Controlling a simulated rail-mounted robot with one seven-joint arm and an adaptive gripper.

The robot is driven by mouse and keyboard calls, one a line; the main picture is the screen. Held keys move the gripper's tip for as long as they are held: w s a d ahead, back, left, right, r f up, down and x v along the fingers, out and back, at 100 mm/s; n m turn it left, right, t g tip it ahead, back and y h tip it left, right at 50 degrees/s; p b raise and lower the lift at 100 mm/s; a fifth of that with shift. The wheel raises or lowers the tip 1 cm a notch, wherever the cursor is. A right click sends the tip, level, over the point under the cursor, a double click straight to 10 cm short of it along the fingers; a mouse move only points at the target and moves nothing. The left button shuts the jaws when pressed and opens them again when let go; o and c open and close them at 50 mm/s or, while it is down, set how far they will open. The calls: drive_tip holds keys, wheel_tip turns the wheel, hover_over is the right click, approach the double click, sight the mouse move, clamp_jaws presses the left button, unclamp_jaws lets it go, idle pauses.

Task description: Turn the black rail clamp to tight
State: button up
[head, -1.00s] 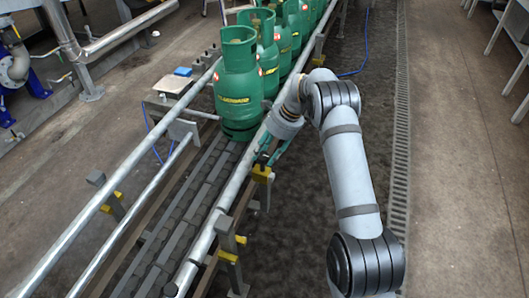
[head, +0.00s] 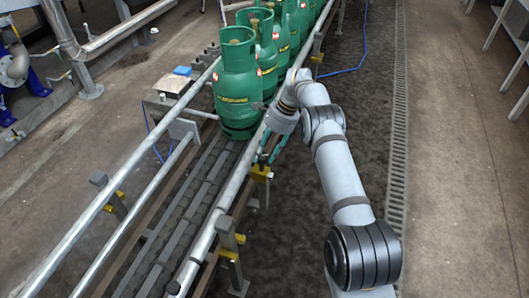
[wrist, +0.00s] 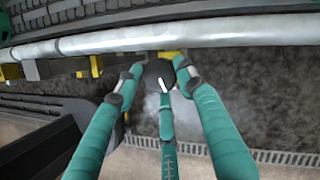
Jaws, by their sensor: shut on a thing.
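The black rail clamp (wrist: 153,74) is a round black knob with a white mark, in the middle of the wrist view. It sits just below the steel guide rail (wrist: 215,32), in front of a yellow bracket (wrist: 172,54). My gripper (wrist: 158,80) has green fingers and is shut on the knob, with a finger at each side and a third below. The white mark slants down and slightly right. In the head view my gripper (head: 266,153) is beside the rail, above the yellow bracket (head: 260,173). The knob cannot be made out there.
Green gas cylinders (head: 238,95) stand in a line on the conveyor behind the rail. Its near stretch (head: 178,220) is empty. Another yellow bracket (head: 228,256) is on the rail nearer the camera. The floor right of the arm is clear, with a drain grating (head: 398,165).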

drive_tip(key=shift+a+r, duration=0.25)
drive_tip(key=shift+a, duration=0.3)
drive_tip(key=o, duration=1.1)
drive_tip(key=shift+d+f, duration=0.15)
drive_tip(key=shift+d, duration=0.1)
drive_tip(key=shift+m, duration=0.3)
